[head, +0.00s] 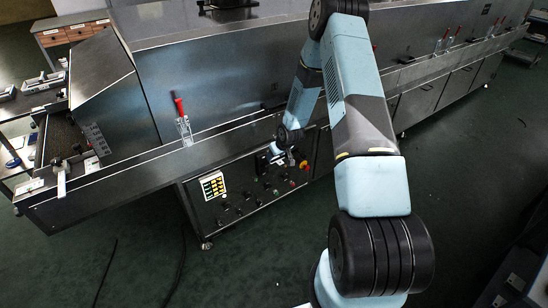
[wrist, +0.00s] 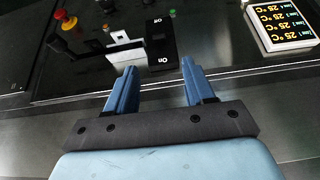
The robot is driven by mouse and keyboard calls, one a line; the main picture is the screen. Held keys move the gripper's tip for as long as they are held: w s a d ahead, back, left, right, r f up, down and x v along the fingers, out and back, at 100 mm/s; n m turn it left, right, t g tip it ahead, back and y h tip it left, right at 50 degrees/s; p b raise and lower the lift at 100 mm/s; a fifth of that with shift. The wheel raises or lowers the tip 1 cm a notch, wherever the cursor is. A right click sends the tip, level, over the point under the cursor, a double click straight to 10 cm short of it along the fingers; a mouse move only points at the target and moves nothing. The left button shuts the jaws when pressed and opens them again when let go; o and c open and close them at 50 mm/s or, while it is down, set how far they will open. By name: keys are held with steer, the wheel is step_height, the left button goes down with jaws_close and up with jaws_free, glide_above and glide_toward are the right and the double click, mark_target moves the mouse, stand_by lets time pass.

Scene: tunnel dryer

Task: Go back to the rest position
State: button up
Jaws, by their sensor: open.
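My gripper (wrist: 155,88) is open and empty in the wrist view, its two blue fingers apart. It points at a dark control panel (wrist: 225,20) with a black switch (wrist: 160,36) marked On and Off just beyond the fingertips. I cannot tell whether a finger touches the switch. In the head view my arm reaches down to the same panel (head: 245,203) on the front of the tunnel dryer (head: 210,90). My gripper (head: 275,152) is small there and partly hidden by my arm.
A temperature display (wrist: 280,18) sits right of the switch in the wrist view. Red-handled clamps (head: 182,120) stand along the dryer's edge. Green floor (head: 140,250) is open in front, with dark cables.

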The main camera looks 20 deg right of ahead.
steer(key=shift+r, duration=0.15)
stand_by(0.3)
steer(key=s+r+h, duration=0.1)
steer(key=s+r, duration=0.3)
steer(key=r, duration=0.8)
steer(key=s+r+m+h, duration=0.1)
steer(key=s+r, duration=0.2)
steer(key=r, duration=0.9)
steer(key=s+r, duration=0.4)
steer(key=r, duration=0.9)
steer(key=s+a+r+m, duration=0.1)
steer(key=s+r+m, duration=0.1)
steer(key=s+r, duration=1.2)
steer(key=s+a+r, duration=0.1)
steer(key=s, duration=1.6)
steer(key=shift+s+a+r+m, duration=0.15)
steer(key=shift+s+a+m, duration=0.15)
steer(key=shift+s+a, duration=0.1)
